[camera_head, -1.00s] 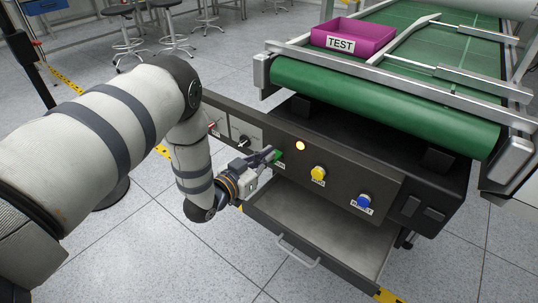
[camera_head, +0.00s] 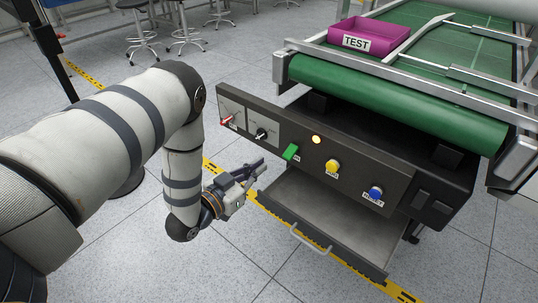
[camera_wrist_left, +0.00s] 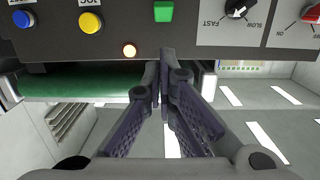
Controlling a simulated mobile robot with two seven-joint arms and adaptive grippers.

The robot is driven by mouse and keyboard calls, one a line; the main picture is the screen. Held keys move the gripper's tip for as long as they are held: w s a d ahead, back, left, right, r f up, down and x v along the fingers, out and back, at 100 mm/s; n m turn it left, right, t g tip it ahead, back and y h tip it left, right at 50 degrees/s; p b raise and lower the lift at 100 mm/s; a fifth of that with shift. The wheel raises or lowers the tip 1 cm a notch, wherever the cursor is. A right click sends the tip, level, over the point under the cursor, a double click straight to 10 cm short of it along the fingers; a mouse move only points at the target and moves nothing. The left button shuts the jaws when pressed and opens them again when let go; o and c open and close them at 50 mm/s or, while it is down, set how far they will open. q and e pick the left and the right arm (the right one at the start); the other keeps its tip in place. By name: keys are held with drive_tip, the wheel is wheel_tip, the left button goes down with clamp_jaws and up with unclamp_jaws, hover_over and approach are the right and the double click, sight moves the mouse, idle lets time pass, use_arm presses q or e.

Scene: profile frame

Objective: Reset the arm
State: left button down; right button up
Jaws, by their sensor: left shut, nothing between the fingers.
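My left gripper (camera_head: 254,169) is shut and empty in the head view. It hangs in front of the dark control panel (camera_head: 395,172), apart from it, left of and a little below the green button (camera_head: 290,152). In the left wrist view the closed fingers (camera_wrist_left: 164,58) meet in front of the panel, with the green button (camera_wrist_left: 163,11) just above their tips. My left arm reaches in from the left, bent down at the elbow. My right gripper is not in view.
The panel also carries a lit orange lamp (camera_head: 316,140), a yellow button (camera_head: 332,166), a blue button (camera_head: 375,192) and two knobs. An open drawer (camera_head: 340,228) juts out below. A purple TEST bin (camera_head: 370,37) sits on the green conveyor (camera_head: 400,103).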

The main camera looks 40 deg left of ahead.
use_arm(q)
drive_tip(key=shift+s+f, duration=0.15)
drive_tip(key=shift+s, duration=0.35)
drive_tip(key=s+d+f+g+p, duration=0.1)
drive_tip(key=s+d+f+g, duration=0.25)
drive_tip(key=s, duration=0.25)
drive_tip(key=s+d+f+n+g+p, duration=0.1)
drive_tip(key=s+d+f+g, duration=0.1)
drive_tip(key=s+f+g, duration=0.3)
drive_tip(key=s+d+f+g+p, duration=0.1)
drive_tip(key=s+d+g+p, duration=0.1)
drive_tip(key=s, duration=0.5)
drive_tip(key=s+d+r+g, duration=0.1)
drive_tip(key=s+g, duration=0.3)
drive_tip(key=s, duration=0.7)
drive_tip(key=s+d+r+g+y+p, duration=0.1)
drive_tip(key=s+g, duration=0.4)
drive_tip(key=s, duration=0.6)
drive_tip(key=shift+s+d+r, duration=0.15)
drive_tip(key=shift+r, duration=0.75)
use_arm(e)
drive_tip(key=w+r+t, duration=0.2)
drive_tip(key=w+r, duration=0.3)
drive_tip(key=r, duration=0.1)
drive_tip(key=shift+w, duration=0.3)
